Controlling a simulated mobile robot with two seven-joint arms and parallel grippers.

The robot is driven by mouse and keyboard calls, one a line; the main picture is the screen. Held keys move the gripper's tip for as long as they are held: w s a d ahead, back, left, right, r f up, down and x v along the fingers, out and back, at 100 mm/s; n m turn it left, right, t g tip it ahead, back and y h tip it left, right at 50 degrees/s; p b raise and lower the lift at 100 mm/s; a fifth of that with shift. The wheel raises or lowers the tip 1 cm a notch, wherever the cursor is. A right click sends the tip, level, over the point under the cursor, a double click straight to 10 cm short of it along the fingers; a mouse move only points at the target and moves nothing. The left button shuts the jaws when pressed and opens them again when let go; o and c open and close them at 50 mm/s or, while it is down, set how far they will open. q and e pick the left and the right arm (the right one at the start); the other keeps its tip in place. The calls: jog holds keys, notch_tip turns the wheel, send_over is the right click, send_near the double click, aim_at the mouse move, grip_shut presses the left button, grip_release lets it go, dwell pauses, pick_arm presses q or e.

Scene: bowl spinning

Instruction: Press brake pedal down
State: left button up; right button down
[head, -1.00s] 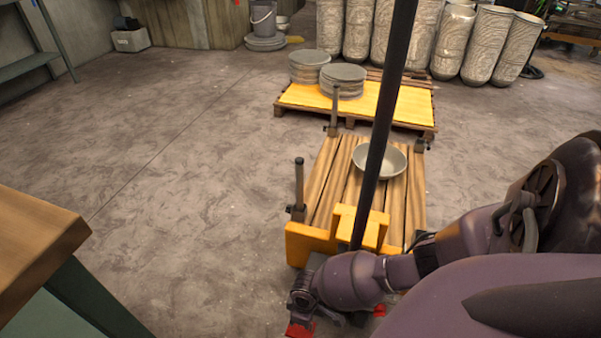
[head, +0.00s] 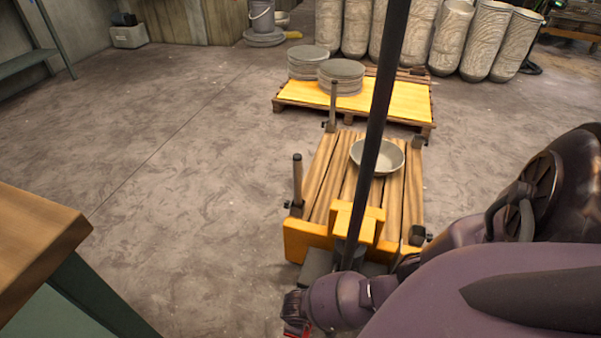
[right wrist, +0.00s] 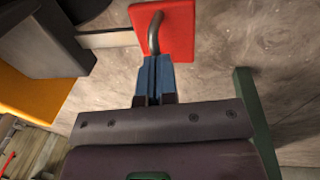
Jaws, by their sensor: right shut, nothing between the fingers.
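A flat red pedal (right wrist: 178,38) shows at the top of the right wrist view, low over the floor, with a grey bar (right wrist: 110,39) running to it from the left. My right gripper (right wrist: 153,58) has its blue fingers together and empty. The fingertips overlap the pedal's near edge in this view; I cannot tell whether they touch it. A curved metal rod (right wrist: 154,32) lies across the pedal just beyond them. In the head view only a sliver of red (head: 291,332) shows beside my right wrist, and my arm hides the rest. My left gripper is out of view.
A wooden-slatted machine (head: 318,185) with a yellow front (head: 308,243) carries a grey bowl (head: 378,157). Behind it stands a yellow-topped pallet (head: 393,100) with stacked discs (head: 341,77). A wooden table corner (head: 35,235) is at left. The floor between is clear.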

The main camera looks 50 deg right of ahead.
jog(key=shift+s+a+f, duration=0.2)
jog(key=shift+a+f, duration=0.05)
jog(key=shift+f, duration=0.25)
jog(key=f, duration=0.1)
jog(key=b, duration=0.1)
jog(key=a+f, duration=0.1)
jog(key=shift+s+f, duration=0.3)
jog(key=shift+f+b, duration=0.3)
jog(key=shift+f, duration=0.05)
jog(key=shift+a+f+b, duration=0.15)
jog(key=shift+f+b, duration=0.15)
jog(key=shift+f, duration=0.2)
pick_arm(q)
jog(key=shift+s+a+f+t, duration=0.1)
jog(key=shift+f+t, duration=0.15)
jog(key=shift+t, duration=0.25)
pick_arm(e)
jog(key=shift+f, duration=0.15)
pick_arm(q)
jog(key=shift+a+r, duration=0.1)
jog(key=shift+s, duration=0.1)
pick_arm(e)
jog(key=shift+s+f, duration=0.1)
